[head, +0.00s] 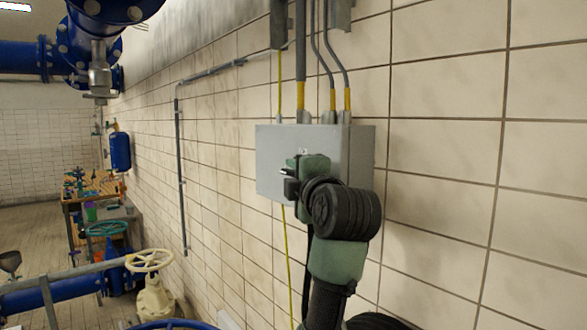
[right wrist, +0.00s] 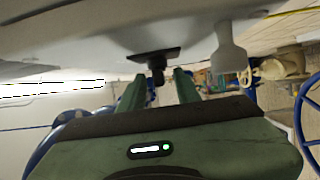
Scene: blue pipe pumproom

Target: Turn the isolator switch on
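The isolator switch is a black knob on a dark square plate, seen in the right wrist view (right wrist: 157,72) on the face of a grey box. The grey box (head: 272,143) hangs on the tiled wall in the head view. My right gripper (head: 293,178) is in front of the box and hides most of the switch there. In the right wrist view its two green fingers (right wrist: 160,78) are apart, with the knob between or just beyond their tips. A gap shows on each side of the knob, so the fingers look clear of it. My left gripper is not in view.
Grey conduits with yellow bands (head: 301,60) enter the box from above. A yellow-green cable (head: 289,250) runs down below it. A cream handwheel valve (head: 150,262), blue pipes (head: 60,297) and a workbench (head: 95,187) stand to the left. The wall right of the box is bare.

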